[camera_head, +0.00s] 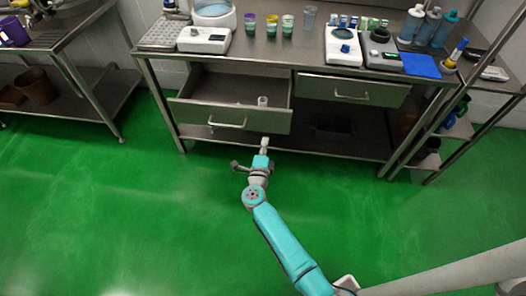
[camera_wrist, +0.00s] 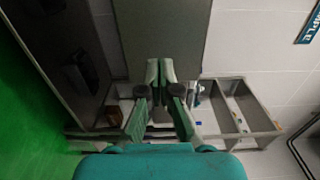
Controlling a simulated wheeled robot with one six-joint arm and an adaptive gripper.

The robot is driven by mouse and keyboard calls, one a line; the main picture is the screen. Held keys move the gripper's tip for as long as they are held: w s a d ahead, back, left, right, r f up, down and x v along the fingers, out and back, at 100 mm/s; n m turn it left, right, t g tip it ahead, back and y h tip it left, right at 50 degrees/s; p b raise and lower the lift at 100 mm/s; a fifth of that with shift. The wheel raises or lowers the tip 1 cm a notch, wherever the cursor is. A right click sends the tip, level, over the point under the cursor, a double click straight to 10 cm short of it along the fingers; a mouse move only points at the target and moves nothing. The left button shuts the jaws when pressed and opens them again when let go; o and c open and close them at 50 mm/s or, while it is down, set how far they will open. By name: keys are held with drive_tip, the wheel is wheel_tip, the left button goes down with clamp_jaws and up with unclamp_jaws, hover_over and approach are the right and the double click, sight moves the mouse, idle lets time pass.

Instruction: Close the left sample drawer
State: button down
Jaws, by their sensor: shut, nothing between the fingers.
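The left sample drawer (camera_head: 185,112) is pulled out from under the steel bench in the head view. Its front has a bar handle (camera_head: 227,124), and a small clear cup (camera_head: 262,101) stands inside near the right side. My gripper (camera_head: 264,142) is just in front of and below the right part of the drawer front; I cannot tell if it touches. In the wrist view, my gripper (camera_wrist: 160,70) has its fingers together and empty. A grey flat panel lies beyond the fingertips there; I cannot tell for sure which part it is.
The right drawer (camera_head: 352,90) is shut. The bench top (camera_head: 270,58) carries scales, cups and bottles. A lower shelf (camera_head: 290,146) runs under the drawers, with a dark bin (camera_head: 333,124) on it. Green floor (camera_head: 120,210) in front is clear. Another bench stands at the left.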

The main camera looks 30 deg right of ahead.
sight(269, 123)
drive_tip(key=x, duration=0.7)
drive_tip(key=shift+w+d, duration=0.2)
drive_tip(key=shift+d, duration=0.05)
